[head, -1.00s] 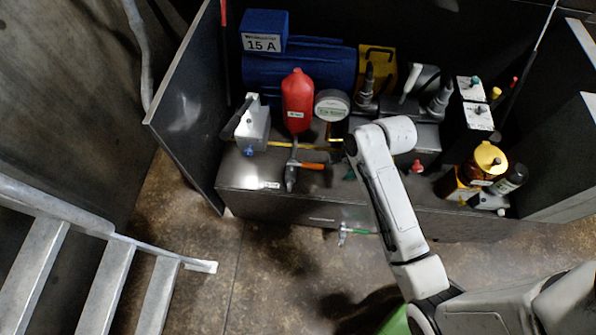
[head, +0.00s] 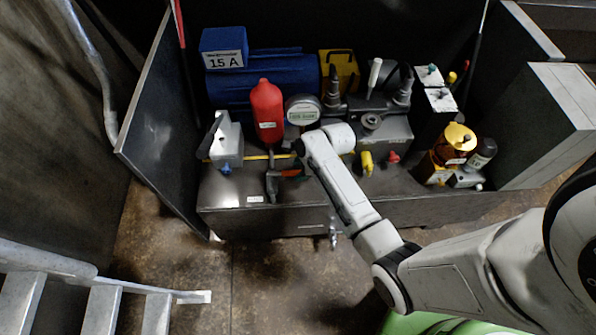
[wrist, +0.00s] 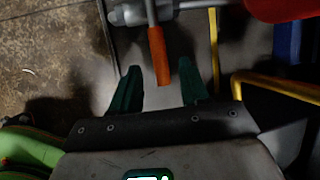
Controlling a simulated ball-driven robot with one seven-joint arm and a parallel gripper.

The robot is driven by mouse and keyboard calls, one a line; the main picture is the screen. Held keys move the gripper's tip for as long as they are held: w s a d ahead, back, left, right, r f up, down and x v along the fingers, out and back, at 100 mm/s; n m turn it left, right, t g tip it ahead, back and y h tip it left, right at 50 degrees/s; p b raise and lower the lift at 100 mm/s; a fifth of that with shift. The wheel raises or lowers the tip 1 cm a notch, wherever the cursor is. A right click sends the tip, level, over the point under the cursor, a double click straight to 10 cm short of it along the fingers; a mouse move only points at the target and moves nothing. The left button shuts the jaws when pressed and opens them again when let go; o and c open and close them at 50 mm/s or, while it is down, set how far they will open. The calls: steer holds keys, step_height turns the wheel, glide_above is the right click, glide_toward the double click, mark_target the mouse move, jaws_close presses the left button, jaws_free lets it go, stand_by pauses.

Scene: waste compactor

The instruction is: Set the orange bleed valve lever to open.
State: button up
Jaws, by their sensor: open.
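The orange bleed valve lever (head: 291,173) sticks out to the right of a grey valve body (head: 272,185) on the front top of the dark cabinet. In the wrist view the orange lever (wrist: 158,55) points toward my gripper. My gripper (wrist: 160,90) has green fingers, standing apart, one on each side of the lever's free end. No contact between fingers and lever is visible. The grey valve body (wrist: 130,13) is at the top of the wrist view. In the head view my arm hides the gripper and part of the area right of the lever.
A red bottle (head: 267,112) and a round gauge (head: 302,110) stand behind the lever. A grey switch box (head: 228,143) is to its left. A yellow handle (head: 367,162) and a red knob (head: 393,157) are to the right. Open floor lies in front of the cabinet.

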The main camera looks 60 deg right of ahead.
steer(key=shift+x, duration=0.85)
jaws_close()
